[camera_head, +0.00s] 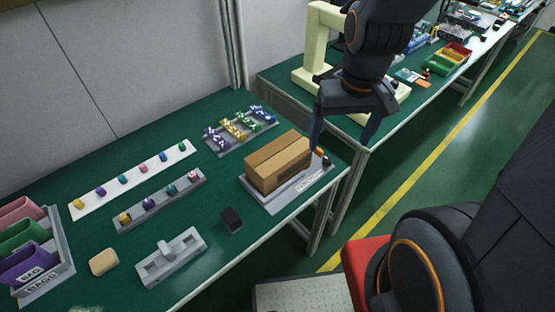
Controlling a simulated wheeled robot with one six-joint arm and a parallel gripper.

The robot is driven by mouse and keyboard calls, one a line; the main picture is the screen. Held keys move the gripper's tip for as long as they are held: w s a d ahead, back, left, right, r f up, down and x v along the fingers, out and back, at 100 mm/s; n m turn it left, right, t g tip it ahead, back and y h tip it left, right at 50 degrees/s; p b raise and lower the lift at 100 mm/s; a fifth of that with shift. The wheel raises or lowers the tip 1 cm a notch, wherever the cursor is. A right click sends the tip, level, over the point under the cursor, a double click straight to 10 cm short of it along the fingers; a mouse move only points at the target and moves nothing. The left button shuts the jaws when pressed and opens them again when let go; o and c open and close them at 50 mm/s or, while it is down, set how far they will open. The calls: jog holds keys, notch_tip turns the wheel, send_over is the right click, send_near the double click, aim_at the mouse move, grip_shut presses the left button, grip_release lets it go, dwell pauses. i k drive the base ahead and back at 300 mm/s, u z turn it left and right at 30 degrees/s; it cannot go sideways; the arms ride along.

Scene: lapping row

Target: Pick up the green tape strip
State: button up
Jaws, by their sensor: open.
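I cannot make out a green tape strip for certain; green surfaces and small green parts show in several places. My gripper (341,145) is open and empty. It points down over the right end of the near bench, its left finger beside a closed cardboard box (279,161). The box sits on a grey labelled tray (270,205). Small orange and dark items (321,152) lie at the tray's right end, close to the left finger. The gripper partly hides the bench corner and the area behind it.
A rack of purple, yellow and green parts (240,130) stands behind the box. A white strip (132,180) and a grey rail (160,201) hold coloured pieces. Bag bins (30,265) stand at far left. A dark block (231,219) and grey fixture (171,257) lie in front. A cream frame (313,50) stands behind.

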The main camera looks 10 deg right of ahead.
aim_at(247, 119)
jog(key=z, duration=1.15)
jog(key=k, duration=0.85)
jog(key=u, duration=0.65)
jog(key=i, duration=1)
jog(key=u, duration=0.05)
